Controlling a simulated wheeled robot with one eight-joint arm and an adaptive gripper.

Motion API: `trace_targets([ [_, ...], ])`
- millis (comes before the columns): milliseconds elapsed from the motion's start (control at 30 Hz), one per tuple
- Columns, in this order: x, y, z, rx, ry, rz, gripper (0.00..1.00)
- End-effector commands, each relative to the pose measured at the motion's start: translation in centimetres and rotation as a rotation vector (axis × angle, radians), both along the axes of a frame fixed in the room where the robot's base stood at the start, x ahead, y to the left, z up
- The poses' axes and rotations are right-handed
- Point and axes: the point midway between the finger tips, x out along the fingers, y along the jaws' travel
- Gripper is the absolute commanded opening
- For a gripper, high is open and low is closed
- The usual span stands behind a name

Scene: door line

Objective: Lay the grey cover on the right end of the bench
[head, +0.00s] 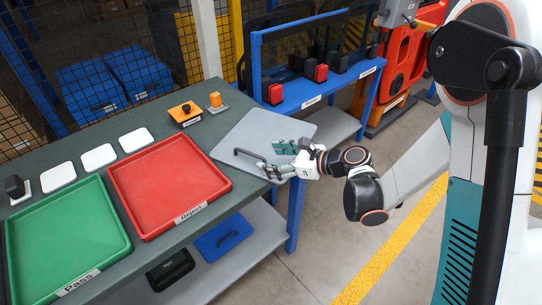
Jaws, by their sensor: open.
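The grey cover (255,128) is a flat panel with a dark bar handle (246,153). It appears to lie flat on the right end of the dark green bench (190,140), past the red tray. Whether its far right corner overhangs the bench cannot be told. My gripper (273,163) is at the cover's near right side, low over it, by the right end of the handle. Its fingers look apart. Whether they touch the handle is unclear.
A red Reject tray (170,178) and green Pass tray (65,235) fill the bench's front. A blue-framed rack (320,90) with red and black boxes stands right. A blue lid (222,236) lies on the lower shelf.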

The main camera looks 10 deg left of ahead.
Motion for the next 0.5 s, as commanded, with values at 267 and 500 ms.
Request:
trace_targets([
  [267,0.0,-0.3,0.5,0.009,0.002,-0.008,0.66],
  [500,3.3,-2.0,9.9,0.276,0.087,-0.255,0.66],
])
